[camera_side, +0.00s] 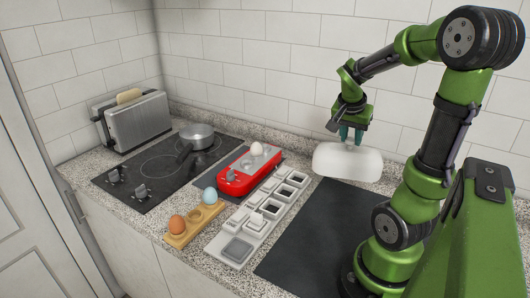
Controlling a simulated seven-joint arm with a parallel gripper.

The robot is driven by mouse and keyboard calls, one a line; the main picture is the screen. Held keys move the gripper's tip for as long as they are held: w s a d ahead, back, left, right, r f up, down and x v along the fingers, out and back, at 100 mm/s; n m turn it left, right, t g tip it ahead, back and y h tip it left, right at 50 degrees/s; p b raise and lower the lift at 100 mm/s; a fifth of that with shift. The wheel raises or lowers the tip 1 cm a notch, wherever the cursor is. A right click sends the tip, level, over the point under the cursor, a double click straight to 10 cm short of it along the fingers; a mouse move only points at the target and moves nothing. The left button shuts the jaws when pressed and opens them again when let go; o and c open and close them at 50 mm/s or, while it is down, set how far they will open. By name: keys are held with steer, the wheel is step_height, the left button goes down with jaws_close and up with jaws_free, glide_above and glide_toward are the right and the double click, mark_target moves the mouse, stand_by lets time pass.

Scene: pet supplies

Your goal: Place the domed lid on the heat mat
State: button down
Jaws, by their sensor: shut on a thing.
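The domed lid (347,163) is a wide, whitish, cloudy cover with rounded corners. My gripper (347,139) points down and is shut on the top of the lid, holding it roughly level. The lid appears raised above the counter, near the far edge of a large flat dark mat (325,237). A smaller dark mat (208,158) lies partly under a red appliance. I cannot tell from looks alone which of the two is the heat mat. The large mat's bare surface shows, with its right side hidden behind my arm.
The red appliance (236,184) carries a pale egg (257,149). A white compartment tray (257,225) lies left of the large mat. A wooden holder (182,238) has a brown egg and a blue egg. A pot (197,136) stands on the hob; a toaster (138,122) is behind.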

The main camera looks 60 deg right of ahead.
mark_target(355, 152)
steer(key=shift+s+a+f+m+g, duration=0.15)
steer(key=shift+s+f+m+g, duration=0.05)
steer(key=shift+s+f+m, duration=0.25)
steer(key=shift+s+a+f+m+g, duration=0.2)
steer(key=shift+s+f+m, duration=0.1)
steer(key=shift+s+m, duration=0.25)
steer(key=shift+d+m, duration=0.15)
steer(key=shift+m, duration=0.25)
step_height(355, 152, down, 3)
steer(key=shift+f, duration=0.15)
steer(key=shift+w+f, duration=0.1)
steer(key=shift+f, duration=2.2)
steer(key=shift+f, duration=0.15)
steer(key=c, duration=0.8)
jaws_free()
